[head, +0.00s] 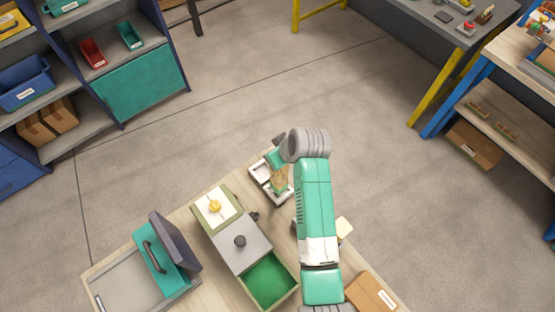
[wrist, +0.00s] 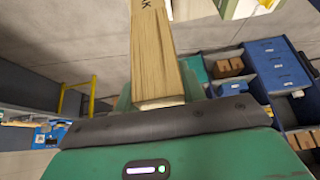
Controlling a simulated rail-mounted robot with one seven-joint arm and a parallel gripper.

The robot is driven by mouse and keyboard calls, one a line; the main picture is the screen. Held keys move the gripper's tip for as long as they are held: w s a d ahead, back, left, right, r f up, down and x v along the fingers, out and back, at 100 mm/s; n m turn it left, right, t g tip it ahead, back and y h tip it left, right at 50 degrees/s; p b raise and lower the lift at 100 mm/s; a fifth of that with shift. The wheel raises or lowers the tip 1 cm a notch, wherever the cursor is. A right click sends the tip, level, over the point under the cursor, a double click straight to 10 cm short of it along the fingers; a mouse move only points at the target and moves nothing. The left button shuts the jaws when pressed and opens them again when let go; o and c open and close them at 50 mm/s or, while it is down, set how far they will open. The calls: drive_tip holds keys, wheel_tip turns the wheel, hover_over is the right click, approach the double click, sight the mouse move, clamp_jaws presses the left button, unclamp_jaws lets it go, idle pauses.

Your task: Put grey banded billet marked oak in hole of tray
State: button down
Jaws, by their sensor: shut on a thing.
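A pale wooden billet (wrist: 157,60) stands out in the wrist view, with a dark marking ending in "K" near its upper end. No grey band can be made out on it. My gripper (head: 279,176) is shut on the billet, and its fingertips are mostly hidden by my arm in the head view. A white tray (head: 258,169) with raised rims and recesses sits at the table's far corner, beneath and beside my gripper. I cannot tell whether the billet touches the tray, and any hole under it is hidden.
A cabinet with an open green drawer (head: 270,280) and a yellow knob piece on top stands left of my arm. A cardboard box (head: 371,294) lies at the near right.

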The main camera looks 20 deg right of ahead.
drive_tip(key=shift+f, duration=1.8)
drive_tip(key=shift+f, duration=0.2)
drive_tip(key=c, duration=0.8)
unclamp_jaws()
drive_tip(key=shift+c, duration=0.2)
drive_tip(key=v, duration=1.2)
drive_tip(key=shift+r+p, duration=0.2)
drive_tip(key=shift+p, duration=0.15)
